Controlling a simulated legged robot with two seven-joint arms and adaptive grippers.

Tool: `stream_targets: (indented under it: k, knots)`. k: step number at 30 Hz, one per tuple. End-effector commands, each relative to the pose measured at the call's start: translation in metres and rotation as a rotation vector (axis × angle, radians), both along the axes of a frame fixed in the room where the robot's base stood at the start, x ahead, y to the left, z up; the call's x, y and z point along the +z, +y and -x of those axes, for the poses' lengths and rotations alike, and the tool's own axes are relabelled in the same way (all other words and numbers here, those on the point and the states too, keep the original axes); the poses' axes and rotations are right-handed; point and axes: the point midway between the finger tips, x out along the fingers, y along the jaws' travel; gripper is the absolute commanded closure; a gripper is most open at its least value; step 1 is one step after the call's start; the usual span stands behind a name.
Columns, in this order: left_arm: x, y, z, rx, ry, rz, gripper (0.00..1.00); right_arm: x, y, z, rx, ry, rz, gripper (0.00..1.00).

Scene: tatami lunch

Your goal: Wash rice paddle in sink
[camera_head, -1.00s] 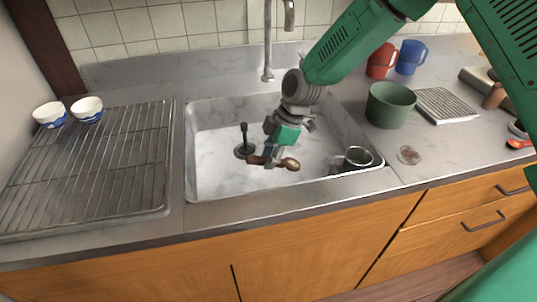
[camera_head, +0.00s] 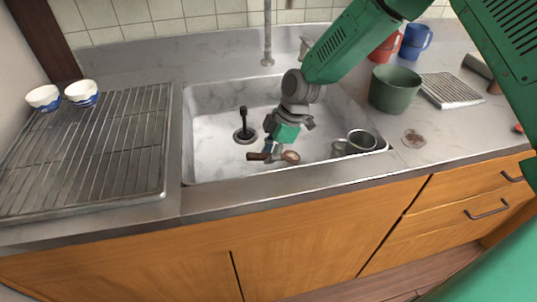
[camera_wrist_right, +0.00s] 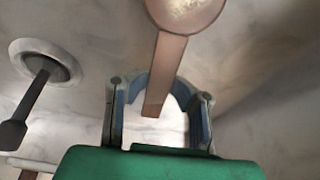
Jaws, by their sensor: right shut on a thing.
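The rice paddle, brown with a rounded head (camera_head: 290,157), is over the steel sink (camera_head: 212,130). My right gripper (camera_head: 272,149) is shut on its handle. In the right wrist view the paddle's pale head (camera_wrist_right: 185,12) points up and its handle end lies between the fingers (camera_wrist_right: 160,112). Whether the paddle touches the basin cannot be told. The faucet spout (camera_head: 267,45) hangs over the back of the sink, with no water visible from it. My left gripper is not in view.
A dark-handled drain plug (camera_head: 243,132) is left of the gripper in the sink. A metal cup (camera_head: 360,141) is at the sink's right. A green pot (camera_head: 394,88) stands on the right counter.

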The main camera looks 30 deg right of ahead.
Motion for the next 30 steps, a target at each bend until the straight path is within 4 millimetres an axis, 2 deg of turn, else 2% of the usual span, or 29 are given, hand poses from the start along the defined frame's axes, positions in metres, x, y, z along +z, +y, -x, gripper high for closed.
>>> stream_targets:
  k: [30]
  knots:
    - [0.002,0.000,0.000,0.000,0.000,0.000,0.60,0.001,0.012,-0.003,0.000,0.000,0.000,1.00]
